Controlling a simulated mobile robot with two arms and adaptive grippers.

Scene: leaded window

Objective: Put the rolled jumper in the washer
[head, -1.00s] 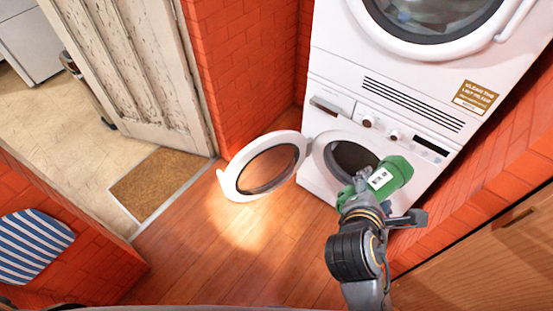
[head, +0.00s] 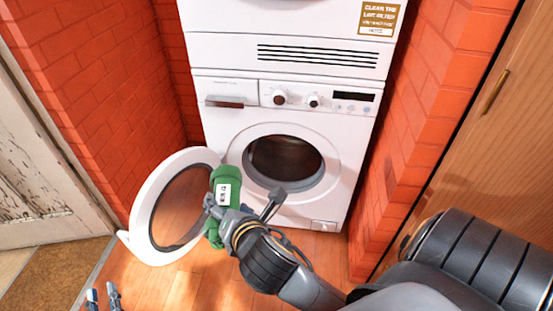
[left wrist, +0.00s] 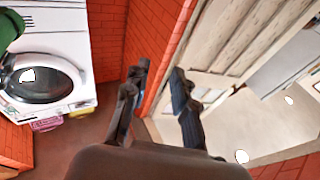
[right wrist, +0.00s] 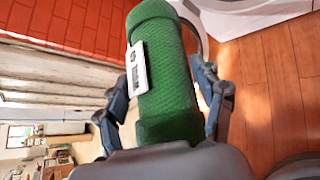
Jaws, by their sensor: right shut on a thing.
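The rolled jumper is a green roll (head: 226,178) with a white label. My right gripper (head: 222,205) is shut around it and holds it nearly upright, in front of the washer door's right edge. In the right wrist view the roll (right wrist: 165,75) lies between the two fingers. The washer (head: 222,115) is the lower white machine. Its round door (head: 147,208) stands open to the left, and its dark drum opening (head: 284,160) is right of the jumper. My left gripper (head: 103,297) is low at the bottom left, open and empty; its parted fingers show in the left wrist view (left wrist: 160,82).
A second white machine (head: 290,25) with a vent grille is stacked above the washer. Red brick walls (head: 92,75) flank both machines. A wooden cupboard (head: 465,130) stands at the right, and a worn white door (head: 35,170) at the left. Wooden floor lies below the washer door.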

